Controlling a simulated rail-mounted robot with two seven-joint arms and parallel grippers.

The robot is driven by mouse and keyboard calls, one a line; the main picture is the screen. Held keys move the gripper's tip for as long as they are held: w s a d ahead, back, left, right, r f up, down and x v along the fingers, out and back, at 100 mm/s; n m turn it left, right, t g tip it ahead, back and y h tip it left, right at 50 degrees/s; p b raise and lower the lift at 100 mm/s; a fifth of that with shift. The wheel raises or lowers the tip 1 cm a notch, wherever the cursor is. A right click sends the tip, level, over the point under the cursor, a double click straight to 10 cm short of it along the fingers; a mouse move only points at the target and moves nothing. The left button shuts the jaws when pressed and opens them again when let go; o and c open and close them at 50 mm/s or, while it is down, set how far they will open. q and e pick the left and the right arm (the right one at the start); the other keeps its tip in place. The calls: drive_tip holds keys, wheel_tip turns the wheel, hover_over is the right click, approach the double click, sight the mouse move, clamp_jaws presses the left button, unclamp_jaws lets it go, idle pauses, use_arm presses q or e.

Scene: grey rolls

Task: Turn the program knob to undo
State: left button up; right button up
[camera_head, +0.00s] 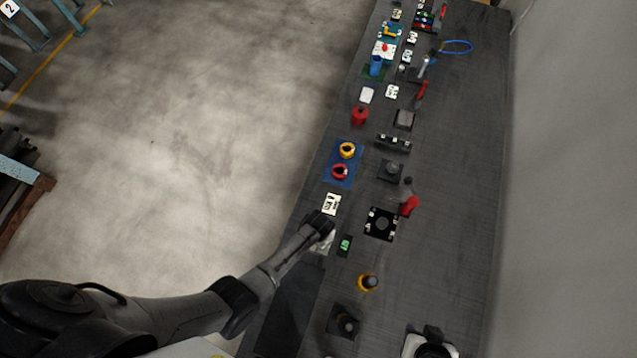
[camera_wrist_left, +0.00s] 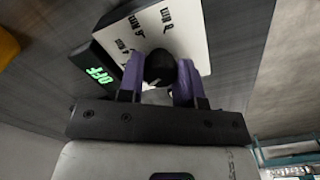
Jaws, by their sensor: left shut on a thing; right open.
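The program knob (camera_wrist_left: 160,68) is a dark round knob on a white plate (camera_wrist_left: 192,28) with printed minute labels. My left gripper (camera_wrist_left: 158,82) is shut on the knob, with a purple finger on each side of it. The fingers hide part of the knob and its pointer. In the head view my left arm reaches in from the left, and its dark wrist covers the knob; part of the white plate (camera_head: 325,244) shows below it. A small display (camera_wrist_left: 98,75) beside the plate glows green and seems to read OFF.
The long dark table (camera_head: 455,190) carries several other devices. Near my left wrist are a white labelled plate (camera_head: 331,204), a black square panel (camera_head: 380,223), a red-handled lever (camera_head: 409,205) and a yellow-ringed knob (camera_head: 368,282). A wall stands along the right; open floor lies left.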

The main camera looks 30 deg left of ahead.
use_arm(q)
drive_tip(key=shift+n+p, duration=0.45)
drive_tip(key=shift+n, duration=0.95)
drive_tip(key=o, duration=0.9)
drive_tip(key=shift+o, duration=0.2)
drive_tip(key=shift+r, duration=0.55)
wheel_tip(320, 180, up, 13)
drive_tip(key=p, duration=0.2)
drive_tip(key=shift+f, duration=0.15)
